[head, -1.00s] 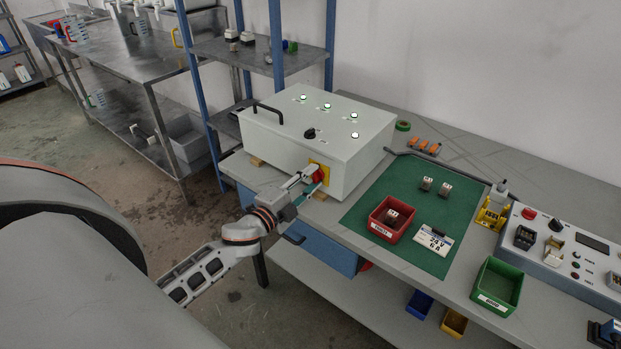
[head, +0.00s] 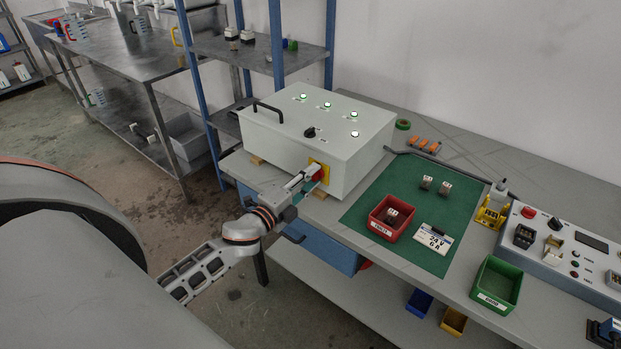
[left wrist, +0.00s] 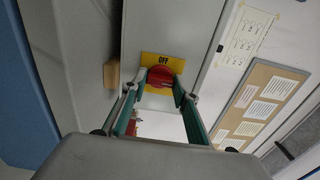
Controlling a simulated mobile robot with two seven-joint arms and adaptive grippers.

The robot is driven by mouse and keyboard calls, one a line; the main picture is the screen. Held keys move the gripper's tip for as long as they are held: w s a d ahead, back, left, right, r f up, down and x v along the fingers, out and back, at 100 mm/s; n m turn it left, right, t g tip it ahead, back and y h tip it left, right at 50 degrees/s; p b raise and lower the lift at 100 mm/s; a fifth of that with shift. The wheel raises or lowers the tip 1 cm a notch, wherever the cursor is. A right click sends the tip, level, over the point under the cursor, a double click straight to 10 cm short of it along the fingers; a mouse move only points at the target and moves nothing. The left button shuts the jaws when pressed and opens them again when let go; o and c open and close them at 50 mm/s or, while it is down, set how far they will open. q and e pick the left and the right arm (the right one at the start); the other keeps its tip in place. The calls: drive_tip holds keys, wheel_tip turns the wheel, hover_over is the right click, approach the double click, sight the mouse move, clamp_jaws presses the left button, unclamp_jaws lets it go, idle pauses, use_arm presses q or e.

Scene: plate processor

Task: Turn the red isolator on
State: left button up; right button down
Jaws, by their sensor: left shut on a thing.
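The red isolator (head: 318,174) is a red rotary knob on a yellow plate, on the front side of the grey control box (head: 345,150). In the left wrist view the red knob (left wrist: 160,76) sits on its yellow plate (left wrist: 177,63), which reads "OFF" above the knob. My left gripper (head: 308,182) is at the knob, with its two fingers on either side of it, shut on it. The gripper partly hides the knob in the head view. My right gripper is not in view.
Several lit indicators (head: 327,105) and a black knob (head: 310,132) are on the box lid, with a black handle (head: 268,112) at its left. A red bin (head: 384,232) stands on the green mat (head: 385,195). Shelf posts (head: 276,45) rise behind the box.

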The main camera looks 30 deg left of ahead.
use_arm(q)
drive_tip(key=o, duration=1.1)
drive_tip(key=shift+d, duration=0.1)
drive_tip(key=s, duration=0.8)
drive_tip(key=s+a, duration=0.1)
drive_tip(key=s, duration=0.3)
drive_tip(key=s+d+f+n+g, duration=0.2)
drive_tip(key=s+d+f+n, duration=0.2)
drive_tip(key=d+f+n, duration=0.1)
drive_tip(key=s+d+f+n+g+h, duration=0.1)
drive_tip(key=s+d+f+n+g, duration=0.1)
drive_tip(key=s+d+f+n, duration=0.2)
drive_tip(key=s+d+f+n+g, duration=0.3)
drive_tip(key=d+f, duration=0.6)
drive_tip(key=f, duration=0.3)
drive_tip(key=shift+s+f+n+h, duration=0.15)
drive_tip(key=shift+s+n, duration=0.25)
drive_tip(key=shift+n, duration=0.25)
drive_tip(key=shift+s+f+n+h, duration=0.15)
drive_tip(key=shift+s+n, duration=0.2)
drive_tip(key=shift+n, duration=0.3)
